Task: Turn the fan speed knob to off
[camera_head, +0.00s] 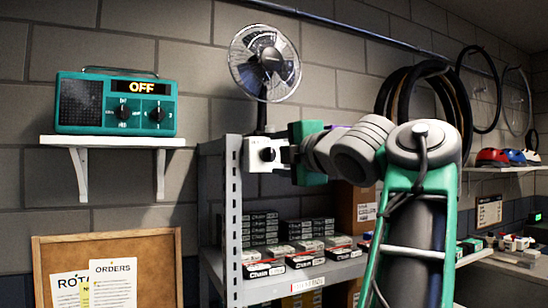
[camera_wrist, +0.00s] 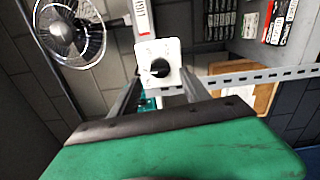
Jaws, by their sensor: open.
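The fan (camera_head: 265,63) stands on top of the grey metal shelf, with its round cage facing outward; it also shows in the wrist view (camera_wrist: 70,32). Below it is a white control box (camera_head: 254,167) with a black round fan speed knob (camera_head: 267,154). In the wrist view the knob (camera_wrist: 158,68) faces me on the white plate, and its marks are too small to read. My gripper (camera_head: 282,154) is open just right of the knob in the head view. In the wrist view its two fingers (camera_wrist: 160,84) lie on either side of the knob; contact cannot be told.
A teal radio (camera_head: 90,104) showing OFF sits on a white wall shelf (camera_head: 110,141) at left. The grey shelf (camera_head: 234,220) holds several chain boxes (camera_head: 264,268). Tyres (camera_head: 465,90) hang at right. A corkboard (camera_head: 50,250) is at lower left.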

